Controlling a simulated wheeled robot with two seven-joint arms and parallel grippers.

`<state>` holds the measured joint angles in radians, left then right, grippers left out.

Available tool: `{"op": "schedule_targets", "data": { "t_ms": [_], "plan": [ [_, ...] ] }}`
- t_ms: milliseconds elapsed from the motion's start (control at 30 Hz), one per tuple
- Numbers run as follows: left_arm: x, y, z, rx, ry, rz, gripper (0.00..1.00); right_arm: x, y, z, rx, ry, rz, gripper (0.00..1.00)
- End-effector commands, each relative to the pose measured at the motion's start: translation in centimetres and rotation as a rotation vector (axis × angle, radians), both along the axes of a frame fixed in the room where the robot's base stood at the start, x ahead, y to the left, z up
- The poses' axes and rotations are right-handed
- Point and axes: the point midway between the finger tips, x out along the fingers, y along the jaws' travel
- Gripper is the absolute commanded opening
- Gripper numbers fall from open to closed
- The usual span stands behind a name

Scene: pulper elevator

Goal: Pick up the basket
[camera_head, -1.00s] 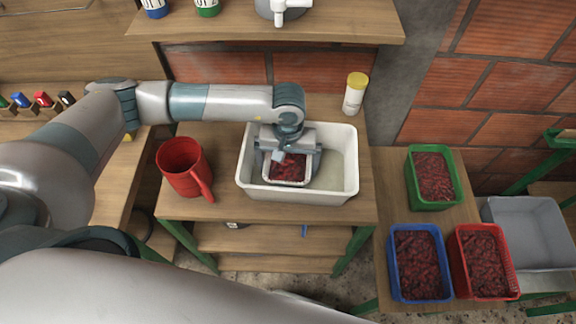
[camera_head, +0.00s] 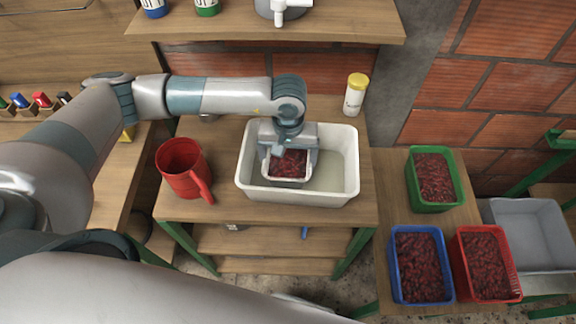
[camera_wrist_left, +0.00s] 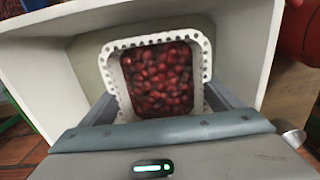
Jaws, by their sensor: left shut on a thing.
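A small white perforated basket (camera_head: 287,179) full of dark red berries is inside a white tub (camera_head: 341,192) on the wooden table. The basket also shows in the left wrist view (camera_wrist_left: 197,62), upright between the fingers. My left gripper (camera_head: 289,164) reaches down into the tub from above and is shut on the basket by its two opposite sides. The tub's pale inside shows to the right of the basket. Whether the basket touches the tub's floor cannot be told. My right gripper is not in view.
A red jug (camera_head: 183,170) stands left of the tub, and a yellow-capped white bottle (camera_head: 355,95) stands behind it. Green (camera_head: 434,207), blue (camera_head: 421,299) and red (camera_head: 486,298) baskets of berries stand on the right table beside a grey crate (camera_head: 531,266). A shelf (camera_head: 340,22) overhangs the back.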

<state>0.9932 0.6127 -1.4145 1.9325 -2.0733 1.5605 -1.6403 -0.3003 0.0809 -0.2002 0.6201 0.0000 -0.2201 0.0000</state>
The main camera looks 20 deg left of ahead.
Motion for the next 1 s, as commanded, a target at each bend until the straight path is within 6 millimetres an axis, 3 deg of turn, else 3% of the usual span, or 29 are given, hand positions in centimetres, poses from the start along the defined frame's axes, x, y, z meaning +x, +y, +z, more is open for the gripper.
{"op": "schedule_targets", "data": {
  "t_ms": [500,1000],
  "plan": [
    [0.1,0.0,7.3,-0.002,-0.002,0.001,0.54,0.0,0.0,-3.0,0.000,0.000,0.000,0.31],
    [0.0,0.0,8.0,0.000,0.000,0.000,0.54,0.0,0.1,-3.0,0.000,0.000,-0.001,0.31]
  ]
}}
